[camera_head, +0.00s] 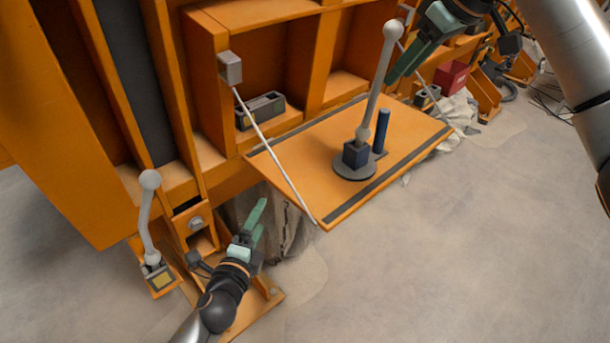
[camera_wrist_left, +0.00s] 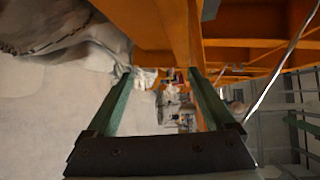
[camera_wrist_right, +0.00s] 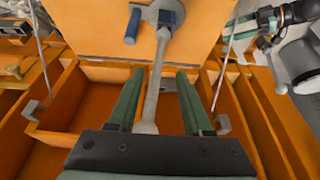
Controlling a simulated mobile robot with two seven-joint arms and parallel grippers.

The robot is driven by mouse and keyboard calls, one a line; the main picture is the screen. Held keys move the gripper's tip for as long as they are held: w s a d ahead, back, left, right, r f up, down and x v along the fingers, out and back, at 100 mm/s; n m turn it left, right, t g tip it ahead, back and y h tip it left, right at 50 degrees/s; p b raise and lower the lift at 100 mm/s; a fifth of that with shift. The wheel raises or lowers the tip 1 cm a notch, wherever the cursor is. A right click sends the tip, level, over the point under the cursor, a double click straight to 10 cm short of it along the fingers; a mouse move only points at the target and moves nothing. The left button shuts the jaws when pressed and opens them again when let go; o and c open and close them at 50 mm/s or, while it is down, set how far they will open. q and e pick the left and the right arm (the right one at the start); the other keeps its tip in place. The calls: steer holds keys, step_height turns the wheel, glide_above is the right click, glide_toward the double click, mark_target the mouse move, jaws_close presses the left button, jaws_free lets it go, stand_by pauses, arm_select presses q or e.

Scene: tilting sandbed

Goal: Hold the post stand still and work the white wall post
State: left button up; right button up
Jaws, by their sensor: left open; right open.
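The post stand (camera_head: 352,170) is a dark round base with a blue block, standing on the orange shelf. It bears a white ball-topped post (camera_head: 376,85) and a short blue post (camera_head: 382,131). A similar white ball-ended post (camera_head: 146,215) stands upright on an orange bracket at the left, apart from both grippers. My right gripper (camera_head: 394,76) is open beside the stand's white post. In the right wrist view that post (camera_wrist_right: 157,75) lines up between the fingers; contact is unclear. My left gripper (camera_head: 260,212) is open and empty below the shelf's front left.
The orange shelf (camera_head: 300,150) is held by thin light rods (camera_head: 270,150). A grey holder (camera_head: 260,110) sits in the cabinet behind. A red box (camera_head: 452,77) is at the back right. The floor (camera_head: 450,260) in front is clear.

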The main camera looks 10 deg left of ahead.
mark_target(350, 154)
arm_select(q)
steer(key=w+d+r+m+t+h, duration=0.1)
steer(key=r+m+h, duration=0.1)
steer(key=r+m, duration=0.2)
steer(key=w+d+r+m+h, duration=0.2)
steer(key=r+m+h, duration=0.1)
steer(key=m, duration=0.3)
steer(key=w+d+r+m+t+h, duration=0.1)
steer(key=w+d+r+m+h, duration=0.1)
steer(key=r+m, duration=0.3)
steer(key=shift+w+r+m+t, duration=0.15)
steer(key=shift+r+m+t, duration=0.2)
steer(key=shift+m, duration=0.25)
steer(key=d+m+g+h, duration=0.1)
steer(key=m, duration=0.1)
steer(key=d+m+g+h, duration=0.1)
steer(key=m+h, duration=0.1)
steer(key=d+m+g+h, duration=0.1)
steer(key=m+g, duration=0.1)
steer(key=shift+s+d+f+m, duration=0.25)
steer(key=shift+d+f+m, duration=0.1)
steer(key=shift+f+m, duration=0.05)
steer(key=shift+d+f+m+g+h, duration=0.3)
steer(key=shift+f+m+g, duration=0.15)
steer(key=shift+m+g, duration=0.25)
steer(key=x, duration=1.2)
steer(key=shift+w+d+f, duration=0.1)
steer(key=shift+d, duration=0.05)
